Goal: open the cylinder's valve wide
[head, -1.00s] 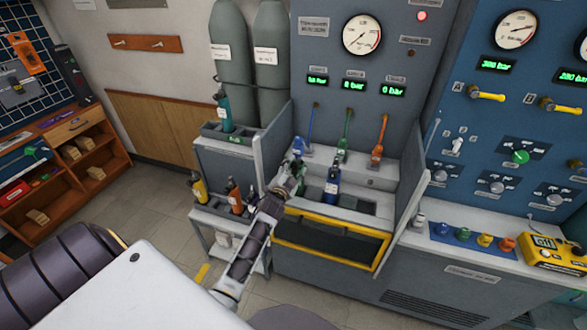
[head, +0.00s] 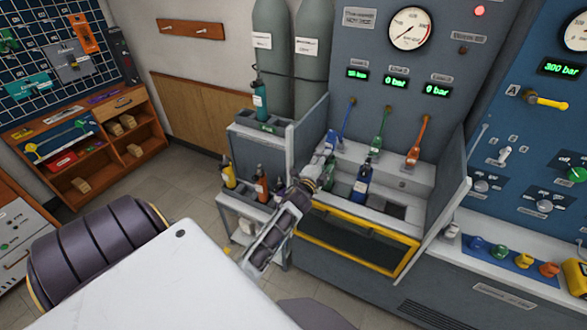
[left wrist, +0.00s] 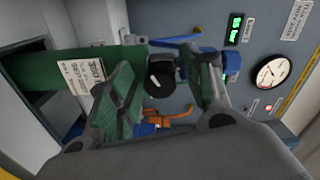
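A green cylinder with a white label (left wrist: 60,72) lies across the left of the left wrist view, and its black round valve knob (left wrist: 158,80) shows near the middle. My left gripper (left wrist: 165,88) has its two fingers apart, one on each side of the knob; I cannot tell whether they touch it. In the head view my left gripper (head: 316,166) is at the filling bay, by the blue hose (head: 346,122), and hides most of the green cylinder. A blue cylinder (head: 361,182) stands upright just to the right. My right gripper is not in view.
The bay has grey side walls and a yellow-framed front flap (head: 355,245). Green (head: 378,132) and orange (head: 418,138) hoses stand behind. A gauge (head: 410,28) is above. A side rack (head: 245,205) with several cylinders stands left. The floor at left is clear.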

